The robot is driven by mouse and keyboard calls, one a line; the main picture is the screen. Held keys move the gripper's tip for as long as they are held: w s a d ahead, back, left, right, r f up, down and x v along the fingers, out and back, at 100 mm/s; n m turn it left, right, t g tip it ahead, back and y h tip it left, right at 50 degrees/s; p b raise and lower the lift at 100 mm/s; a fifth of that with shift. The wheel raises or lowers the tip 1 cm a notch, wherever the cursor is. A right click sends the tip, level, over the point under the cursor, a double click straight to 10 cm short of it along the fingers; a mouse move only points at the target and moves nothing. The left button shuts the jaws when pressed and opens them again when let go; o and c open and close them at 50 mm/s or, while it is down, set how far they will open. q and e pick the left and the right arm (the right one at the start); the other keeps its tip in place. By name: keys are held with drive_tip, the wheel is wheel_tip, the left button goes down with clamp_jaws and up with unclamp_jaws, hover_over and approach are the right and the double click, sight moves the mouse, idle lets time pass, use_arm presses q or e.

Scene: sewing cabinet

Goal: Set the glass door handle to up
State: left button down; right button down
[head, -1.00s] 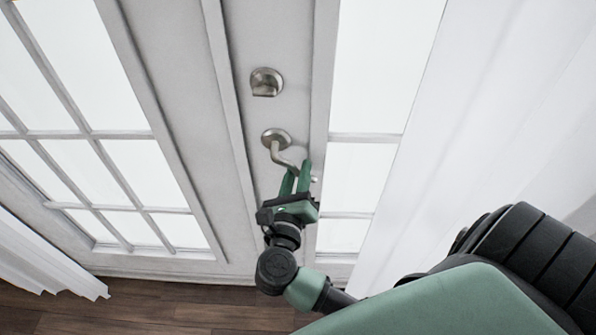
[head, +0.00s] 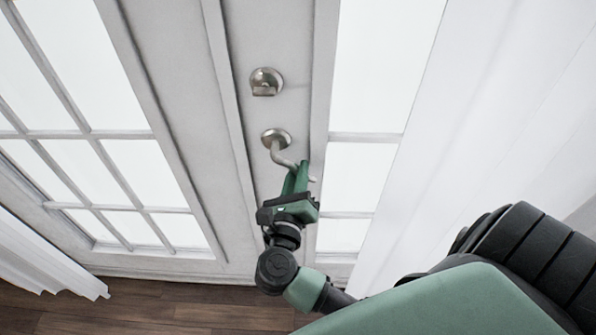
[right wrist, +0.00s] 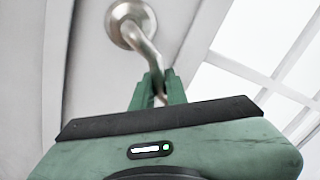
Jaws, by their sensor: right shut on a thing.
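The glass door handle (head: 280,152) is a silver lever on a round plate, on the white door's stile. Its lever runs down from the plate and then to the right. My right gripper (head: 302,174) is shut on the lever near its free end, with the tip showing just past the fingers. In the right wrist view the handle (right wrist: 139,36) comes down from its plate to between the green fingers of my right gripper (right wrist: 158,85). The fingers hide part of the lever. My left gripper is not in view.
A silver lock knob (head: 266,82) sits above the handle on the same stile. Glass panes with white bars (head: 85,165) flank it. A white curtain (head: 490,110) hangs at the right, another (head: 45,258) at lower left. The wooden floor (head: 190,308) is clear below.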

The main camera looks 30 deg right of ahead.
idle(0.7)
drive_tip(key=shift+s+d+r+n+p, duration=0.2)
drive_tip(key=shift+r+n+p, duration=0.3)
drive_tip(key=shift+n+p, duration=0.35)
drive_tip(key=n+p, duration=0.1)
drive_tip(key=r+n+p, duration=0.1)
drive_tip(key=n+p, duration=0.1)
drive_tip(key=r+n+p, duration=0.1)
drive_tip(key=p, duration=0.1)
drive_tip(key=shift+s+d+r+t, duration=0.25)
drive_tip(key=shift+s+d+t, duration=0.05)
drive_tip(key=shift+d+t, duration=0.1)
drive_tip(key=shift+d+r+n+p, duration=0.1)
drive_tip(key=shift+r+n+p, duration=0.15)
drive_tip(key=shift+n+p, duration=0.45)
drive_tip(key=shift+r+n+p, duration=0.25)
drive_tip(key=shift+n+p, duration=0.3)
drive_tip(key=shift+n, duration=0.1)
drive_tip(key=c, duration=1.4)
unclamp_jaws()
drive_tip(key=shift+c, duration=0.2)
drive_tip(key=shift+f, duration=0.1)
